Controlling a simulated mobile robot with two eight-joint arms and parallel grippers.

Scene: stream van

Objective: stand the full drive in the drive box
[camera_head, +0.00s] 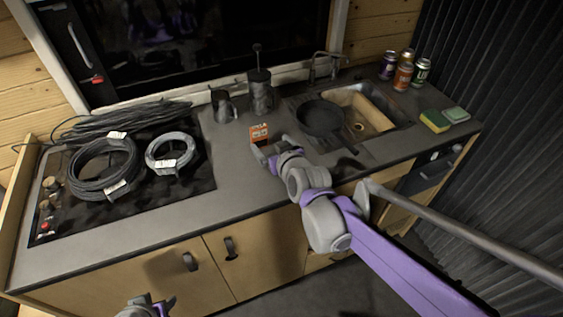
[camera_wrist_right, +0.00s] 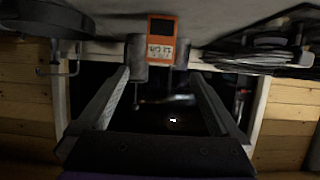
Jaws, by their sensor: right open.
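A small orange block with a dark panel and a pale label, which looks like the drive (camera_head: 259,133), stands on the grey counter left of the sink. It also shows at the top of the right wrist view (camera_wrist_right: 162,38). My right gripper (camera_head: 266,151) is open, with its fingertips close to the near side of the drive. In the wrist view its two fingers (camera_wrist_right: 160,56) flank the drive's lower part; I cannot tell if they touch it. My left gripper (camera_head: 147,307) shows only partly at the bottom edge. I cannot make out the drive box.
Coiled cables (camera_head: 103,168) lie on the dark hob at left. A dark mug (camera_head: 223,106) and a press pot (camera_head: 260,94) stand behind the drive. A black pan (camera_head: 320,117) sits by the sink (camera_head: 377,108). Cans (camera_head: 403,76) and sponges (camera_head: 435,121) are at right.

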